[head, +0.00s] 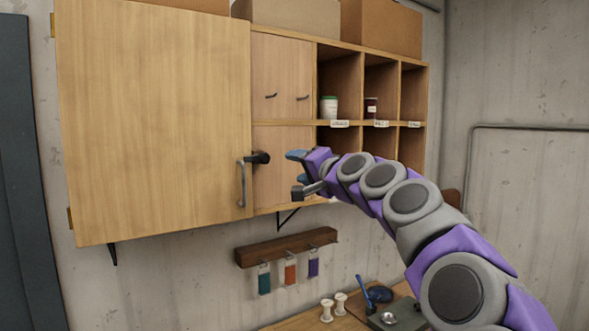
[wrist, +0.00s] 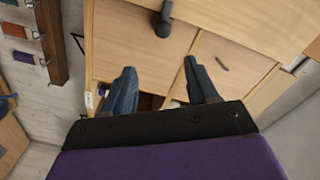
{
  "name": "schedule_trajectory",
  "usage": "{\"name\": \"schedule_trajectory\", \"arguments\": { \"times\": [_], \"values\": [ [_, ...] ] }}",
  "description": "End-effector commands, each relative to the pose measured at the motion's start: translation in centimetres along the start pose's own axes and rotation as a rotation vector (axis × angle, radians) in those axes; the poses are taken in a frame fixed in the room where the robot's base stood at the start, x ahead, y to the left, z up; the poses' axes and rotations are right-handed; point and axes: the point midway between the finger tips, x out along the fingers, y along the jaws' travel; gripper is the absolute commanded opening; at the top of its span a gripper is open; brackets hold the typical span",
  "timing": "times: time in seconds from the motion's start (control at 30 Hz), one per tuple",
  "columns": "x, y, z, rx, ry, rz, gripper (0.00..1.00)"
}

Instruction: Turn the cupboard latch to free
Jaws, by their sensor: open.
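The wooden cupboard door (head: 150,120) hangs on the left of the wall unit and looks shut. A black latch (head: 260,158) sits at its right edge, lying roughly sideways, just above the metal door handle (head: 242,184). In the wrist view the latch (wrist: 163,24) shows beyond the fingertips, roughly in line with the gap between them. My gripper (head: 294,174) is open and empty, a short way right of the latch and apart from it. Both blue fingers of the gripper (wrist: 159,66) show in the wrist view.
Small cupboard doors (head: 282,85) and open cubbies (head: 340,85) with cups fill the unit's right side. Boxes (head: 380,25) stand on top. A wooden rack (head: 285,247) with coloured tags hangs below. A bench (head: 300,322) with spools and tools is at the bottom.

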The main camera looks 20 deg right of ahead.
Motion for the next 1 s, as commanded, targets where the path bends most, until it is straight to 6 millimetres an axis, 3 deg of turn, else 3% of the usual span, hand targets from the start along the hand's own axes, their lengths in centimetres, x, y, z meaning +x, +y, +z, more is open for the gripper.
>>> {"name": "schedule_trajectory", "arguments": {
  "times": [0.47,0.7,1.0],
  "values": [
    [-0.3,0.0,-0.1,0.012,-0.001,0.002,0.58],
    [-0.5,-0.5,-1.0,0.213,0.005,0.005,0.58],
    [-0.3,-0.8,0.3,0.422,-0.003,-0.003,0.58]
  ]
}}
